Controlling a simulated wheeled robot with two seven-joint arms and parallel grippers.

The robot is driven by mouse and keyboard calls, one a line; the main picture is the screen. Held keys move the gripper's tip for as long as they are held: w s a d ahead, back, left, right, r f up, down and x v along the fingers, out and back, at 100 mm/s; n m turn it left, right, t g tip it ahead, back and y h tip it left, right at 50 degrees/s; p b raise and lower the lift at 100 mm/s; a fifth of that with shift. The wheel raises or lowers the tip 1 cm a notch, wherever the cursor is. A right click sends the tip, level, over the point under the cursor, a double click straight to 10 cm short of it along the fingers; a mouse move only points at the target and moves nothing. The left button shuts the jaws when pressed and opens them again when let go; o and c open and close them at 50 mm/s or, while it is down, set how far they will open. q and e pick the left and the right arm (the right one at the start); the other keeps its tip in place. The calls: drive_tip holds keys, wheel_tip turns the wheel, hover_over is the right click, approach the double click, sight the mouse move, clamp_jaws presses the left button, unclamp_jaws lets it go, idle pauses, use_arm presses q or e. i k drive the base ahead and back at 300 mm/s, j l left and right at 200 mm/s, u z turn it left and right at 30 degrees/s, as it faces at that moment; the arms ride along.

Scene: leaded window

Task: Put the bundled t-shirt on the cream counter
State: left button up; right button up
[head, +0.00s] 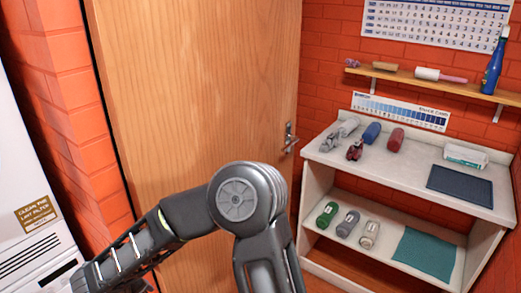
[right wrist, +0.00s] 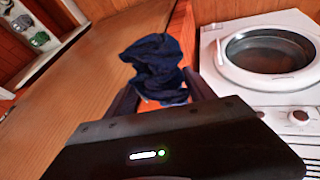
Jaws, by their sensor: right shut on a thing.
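A dark navy bundled t-shirt (right wrist: 155,66) shows in the right wrist view, crumpled into a loose lump. My right gripper (right wrist: 160,92) is shut on its lower part and holds it up in front of the wooden door. The cream counter (head: 417,156) stands at the right in the head view, against the brick wall, apart from the shirt. Neither gripper shows in the head view, nor does the held shirt. My left gripper is in neither view.
The counter carries a blue roll (head: 372,132), a red roll (head: 396,140), a dark mat (head: 460,186) and a white box (head: 466,156). Rolls and a teal mat (head: 425,253) lie on its lower shelf. A wooden door (head: 200,90) stands left; a white washer (right wrist: 265,85) stands right of the shirt.

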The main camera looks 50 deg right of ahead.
sight(412, 166)
drive_tip(key=l+z, duration=0.5)
drive_tip(key=i+l+z, duration=0.15)
drive_tip(key=l+z, duration=0.15)
drive_tip(key=z, duration=0.2)
